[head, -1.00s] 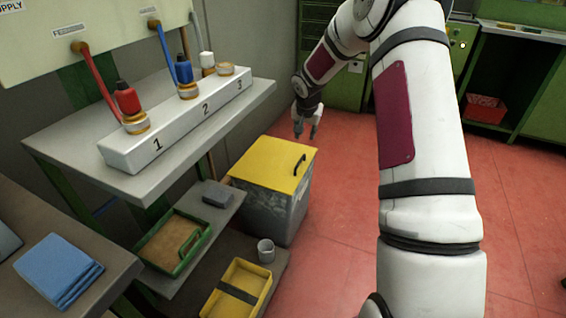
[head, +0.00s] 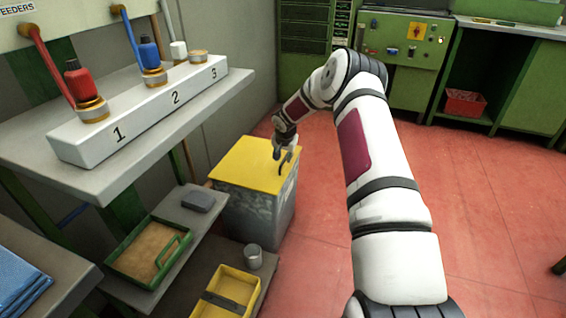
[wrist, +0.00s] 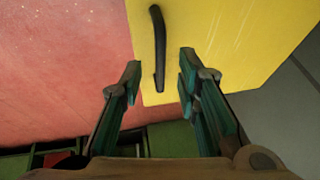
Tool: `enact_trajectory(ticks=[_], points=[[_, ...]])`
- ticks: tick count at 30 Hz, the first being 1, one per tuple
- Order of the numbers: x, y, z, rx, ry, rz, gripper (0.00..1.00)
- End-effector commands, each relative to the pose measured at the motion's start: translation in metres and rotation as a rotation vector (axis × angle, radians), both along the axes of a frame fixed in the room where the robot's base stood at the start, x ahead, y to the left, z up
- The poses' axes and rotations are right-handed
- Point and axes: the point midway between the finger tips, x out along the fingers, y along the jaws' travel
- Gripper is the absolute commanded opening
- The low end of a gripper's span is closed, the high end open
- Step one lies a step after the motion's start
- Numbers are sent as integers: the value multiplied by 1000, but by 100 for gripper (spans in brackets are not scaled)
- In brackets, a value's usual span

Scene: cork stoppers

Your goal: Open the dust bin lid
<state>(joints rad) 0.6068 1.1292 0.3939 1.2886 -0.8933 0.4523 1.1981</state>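The dust bin (head: 262,216) is a grey box on the floor with a flat yellow lid (head: 245,163), which lies shut. A black bar handle (head: 286,160) stands near the lid's right edge. In the wrist view the handle (wrist: 158,45) runs up from between the fingertips, and the yellow lid (wrist: 225,50) fills the upper right. My gripper (head: 282,152) is over the handle end of the lid. In the wrist view its fingers (wrist: 158,78) are spread wide, one on each side of the handle's near end, with visible gaps. I cannot tell its exact height above the lid.
A shelf with a white numbered feeder block (head: 140,115) stands left of the bin. Below it are a green tray (head: 150,252), a grey cup (head: 253,257) and a yellow tray (head: 226,290). Red floor (head: 480,230) right of the bin is clear. Green cabinets line the back.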

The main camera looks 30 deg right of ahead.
Motion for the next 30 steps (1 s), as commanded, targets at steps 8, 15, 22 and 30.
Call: enact_trajectory(ticks=[8, 15, 22, 30], points=[[10, -5, -23, 1, -1, 0, 30], [10, -5, -24, 0, -1, 1, 30], [10, -5, -24, 0, -1, 1, 0], [10, -4, -23, -2, 2, 2, 0]])
